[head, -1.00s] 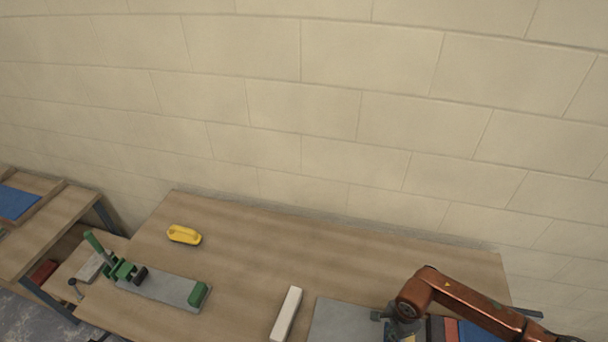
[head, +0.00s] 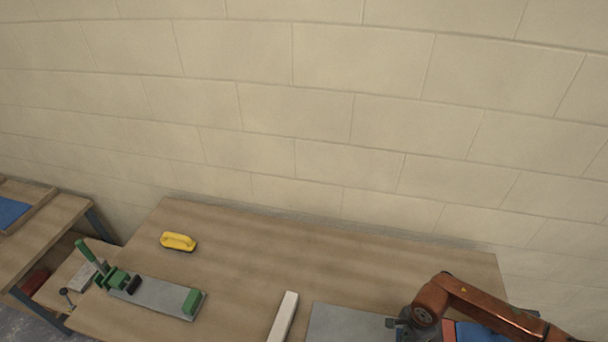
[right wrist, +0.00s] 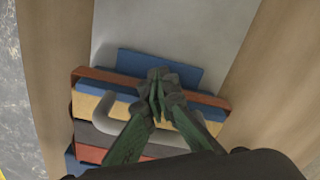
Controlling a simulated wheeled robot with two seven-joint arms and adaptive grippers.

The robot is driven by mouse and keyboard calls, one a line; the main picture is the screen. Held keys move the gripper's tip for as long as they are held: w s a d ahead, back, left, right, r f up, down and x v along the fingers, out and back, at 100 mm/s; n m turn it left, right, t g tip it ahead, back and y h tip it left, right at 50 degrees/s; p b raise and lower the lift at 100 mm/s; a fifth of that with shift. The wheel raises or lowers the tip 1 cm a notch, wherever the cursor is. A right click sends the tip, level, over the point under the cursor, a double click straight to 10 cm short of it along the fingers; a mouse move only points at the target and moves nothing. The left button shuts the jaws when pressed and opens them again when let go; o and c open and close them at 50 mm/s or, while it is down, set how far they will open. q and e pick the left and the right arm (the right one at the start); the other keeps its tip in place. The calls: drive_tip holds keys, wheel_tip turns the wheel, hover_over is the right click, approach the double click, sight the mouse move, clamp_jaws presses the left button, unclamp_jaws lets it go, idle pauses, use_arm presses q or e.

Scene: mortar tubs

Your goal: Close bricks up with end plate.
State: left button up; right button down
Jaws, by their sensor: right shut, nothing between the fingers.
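In the right wrist view a row of bricks lies on a grey board (right wrist: 170,25), with a yellow brick (right wrist: 88,104), a dark grey brick (right wrist: 88,132) and a red brick (right wrist: 90,153) visible. A blue piece (right wrist: 185,70) sits at the row's far end. A grey bent handle (right wrist: 104,105) lies across the bricks. I cannot tell which piece is the end plate. My right gripper (right wrist: 156,88) is shut and empty over the far end of the row, hiding part of it. In the head view it (head: 396,324) is over the board at bottom right. My left gripper is not in view.
A white bar (head: 283,317) lies left of the board. The table's back middle (head: 300,255) is clear, with a block wall behind.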

drive_tip(key=shift+w+a+r+p, duration=0.15)
drive_tip(key=shift+r+p, duration=0.25)
drive_tip(key=shift+r, duration=0.5)
drive_tip(key=shift+a+r+p, duration=0.25)
drive_tip(key=shift+r+p, duration=0.2)
drive_tip(key=shift+r, duration=0.4)
drive_tip(key=shift+w+a+r+p, duration=0.15)
drive_tip(key=shift+r+p, duration=0.25)
drive_tip(key=shift+r, duration=0.5)
drive_tip(key=shift+a+r+p, duration=0.25)
drive_tip(key=shift+r+p, duration=0.05)
drive_tip(key=shift+r, duration=0.5)
drive_tip(key=shift+a+r+p, duration=0.2)
drive_tip(key=shift+r+p, duration=0.1)
drive_tip(key=shift+r, duration=0.45)
drive_tip(key=shift+a+r+p, duration=0.25)
drive_tip(key=shift+r+p, duration=0.05)
drive_tip(key=shift+r, duration=0.5)
